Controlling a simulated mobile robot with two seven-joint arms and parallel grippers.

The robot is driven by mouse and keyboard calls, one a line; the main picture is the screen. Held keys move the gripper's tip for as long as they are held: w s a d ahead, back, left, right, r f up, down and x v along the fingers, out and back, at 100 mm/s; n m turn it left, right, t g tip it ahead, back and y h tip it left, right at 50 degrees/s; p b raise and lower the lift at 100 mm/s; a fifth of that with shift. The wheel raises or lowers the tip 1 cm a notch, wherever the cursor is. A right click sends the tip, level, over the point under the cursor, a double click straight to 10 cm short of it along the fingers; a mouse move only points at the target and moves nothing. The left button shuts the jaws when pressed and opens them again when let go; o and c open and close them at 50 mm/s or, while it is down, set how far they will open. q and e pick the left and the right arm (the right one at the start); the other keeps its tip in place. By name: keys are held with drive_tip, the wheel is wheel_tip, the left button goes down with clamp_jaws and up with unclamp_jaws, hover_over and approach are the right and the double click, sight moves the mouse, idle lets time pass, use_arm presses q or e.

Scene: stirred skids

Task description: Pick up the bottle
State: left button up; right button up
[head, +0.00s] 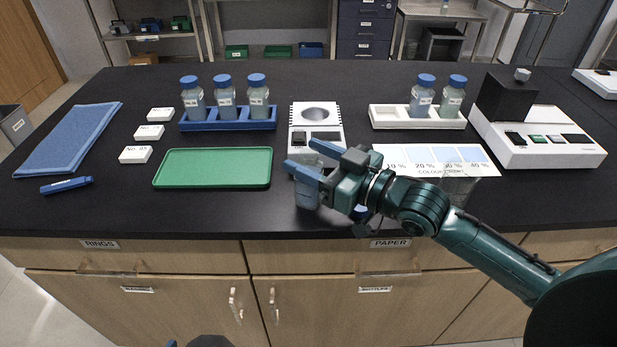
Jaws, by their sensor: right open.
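My right gripper (302,155) is open over the bench near its front edge, fingers pointing left, in front of the white instrument. A grey-blue object (306,196) shows just below its fingers, with a bit of blue (360,212) under the wrist. These may be parts of one bottle lying down, but the gripper hides the middle and I cannot tell. Three blue-capped bottles (226,98) stand in a blue rack (229,126). Two more blue-capped bottles (422,97) stand in a white rack (386,122).
A green tray (213,168), white labelled blocks (149,132), a blue cloth (68,138) and a blue pen-like item (67,185) lie on the left. A white instrument (316,115) is central; a colour chart (435,159) and larger device (540,150) are right. The front left is clear.

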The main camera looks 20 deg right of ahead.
drive_tip(key=shift+w+a, duration=0.1)
drive_tip(key=shift+c, duration=0.5)
clamp_jaws()
